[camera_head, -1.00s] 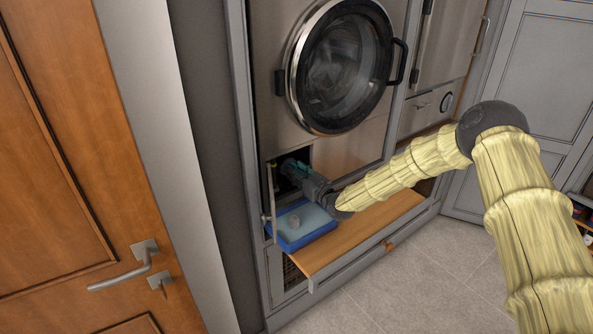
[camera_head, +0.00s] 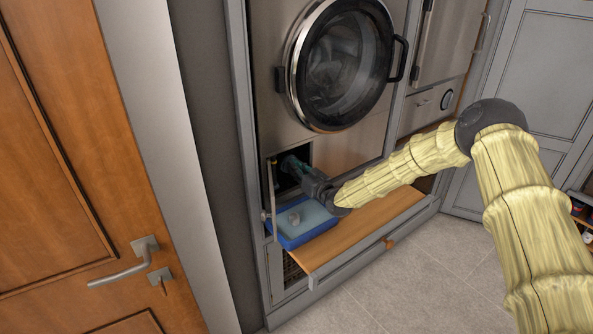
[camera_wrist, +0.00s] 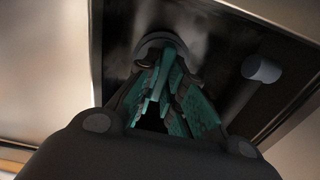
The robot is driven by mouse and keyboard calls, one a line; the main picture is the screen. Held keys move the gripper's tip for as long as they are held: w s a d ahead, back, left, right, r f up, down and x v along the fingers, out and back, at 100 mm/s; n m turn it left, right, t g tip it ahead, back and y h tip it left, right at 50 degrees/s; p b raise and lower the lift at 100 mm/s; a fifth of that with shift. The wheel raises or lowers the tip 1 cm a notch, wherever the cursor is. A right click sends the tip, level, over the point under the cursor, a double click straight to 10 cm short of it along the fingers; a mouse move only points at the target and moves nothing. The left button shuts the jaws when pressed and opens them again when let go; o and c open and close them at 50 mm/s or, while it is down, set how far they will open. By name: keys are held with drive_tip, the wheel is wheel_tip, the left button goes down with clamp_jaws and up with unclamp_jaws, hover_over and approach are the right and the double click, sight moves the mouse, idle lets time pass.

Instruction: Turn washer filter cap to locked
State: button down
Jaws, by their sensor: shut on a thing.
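The washer (camera_head: 270,110) has a small open filter recess at its lower left. My gripper (camera_head: 293,168) reaches into this recess. In the wrist view my gripper (camera_wrist: 167,75) has its teal-padded fingers shut on the round grey filter cap (camera_wrist: 158,43). Only the cap's rim and upper part show past the fingertips. In the head view the cap is hidden behind the gripper, and I cannot read any lock mark.
A pale cylindrical stub (camera_wrist: 261,69) sits beside the cap.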

drive_tip(key=m+b, duration=0.1)
drive_tip(key=b, duration=0.1)
drive_tip(key=m+b, duration=0.2)
drive_tip(key=shift+w+d+f, duration=0.1)
drive_tip(key=shift+f, duration=0.2)
drive_tip(key=m+b, duration=0.5)
drive_tip(key=shift+d+m+b, duration=0.15)
drive_tip(key=shift+m+b, duration=0.25)
drive_tip(key=m+b, duration=0.4)
drive_tip(key=m, duration=0.1)
drive_tip(key=shift+w+f+b, duration=0.1)
drive_tip(key=shift+f+b, duration=0.05)
drive_tip(key=shift+b, duration=0.2)
drive_tip(key=shift+m+b, duration=1.35)
drive_tip(key=shift+m, duration=0.45)
drive_tip(key=c, duration=1.5)
unclamp_jaws()
drive_tip(key=shift+d, duration=0.1)
